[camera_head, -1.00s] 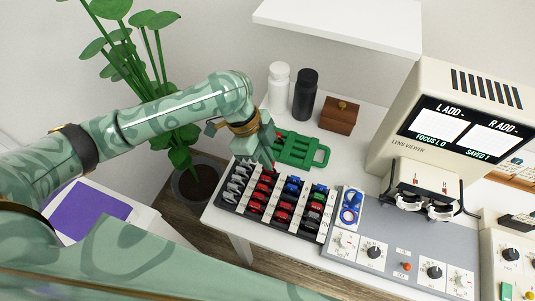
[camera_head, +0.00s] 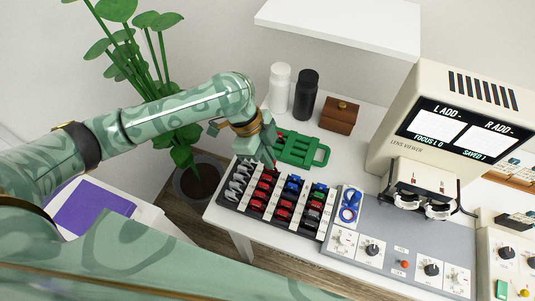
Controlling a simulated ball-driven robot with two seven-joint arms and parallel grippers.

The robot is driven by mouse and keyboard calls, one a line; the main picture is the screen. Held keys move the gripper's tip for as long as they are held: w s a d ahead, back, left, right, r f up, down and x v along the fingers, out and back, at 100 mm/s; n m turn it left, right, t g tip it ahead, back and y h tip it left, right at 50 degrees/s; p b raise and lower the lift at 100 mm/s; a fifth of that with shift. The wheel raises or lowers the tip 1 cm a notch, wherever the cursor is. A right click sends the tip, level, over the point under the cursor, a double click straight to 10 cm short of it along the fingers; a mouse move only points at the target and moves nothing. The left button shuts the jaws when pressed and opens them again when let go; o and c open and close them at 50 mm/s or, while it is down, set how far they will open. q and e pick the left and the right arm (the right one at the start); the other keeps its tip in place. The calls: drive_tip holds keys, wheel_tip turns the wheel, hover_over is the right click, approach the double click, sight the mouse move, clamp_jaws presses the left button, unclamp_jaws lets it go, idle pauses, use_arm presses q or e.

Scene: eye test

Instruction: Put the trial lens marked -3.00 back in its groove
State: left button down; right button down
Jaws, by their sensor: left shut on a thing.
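The black lens tray (camera_head: 262,219) stands at the left end of the white table. Its rows hold grey, red, blue and dark trial lenses, with white label strips between them. My left gripper (camera_head: 270,164) points down at the back of the tray, over the top of the row of red lenses (camera_head: 263,185). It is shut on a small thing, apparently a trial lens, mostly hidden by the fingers. At this size I cannot read the -3.00 mark, nor tell whether the held lens sits in a groove or just above it. My right gripper is not in view.
A green trial frame-like holder (camera_head: 303,150) lies just behind the tray. A white bottle (camera_head: 279,88), a black bottle (camera_head: 305,94) and a wooden box (camera_head: 338,117) stand farther back. The lens viewer (camera_head: 436,130) and a grey control panel (camera_head: 395,245) are at the right.

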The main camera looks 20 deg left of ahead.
use_arm(q)
drive_tip(key=shift+f, duration=0.35)
idle(0.3)
drive_tip(key=shift+f, duration=1.2)
drive_tip(key=c, duration=1.5)
unclamp_jaws()
drive_tip(key=p+v, duration=0.5)
drive_tip(key=v, duration=1.1)
drive_tip(key=shift+r, duration=0.15)
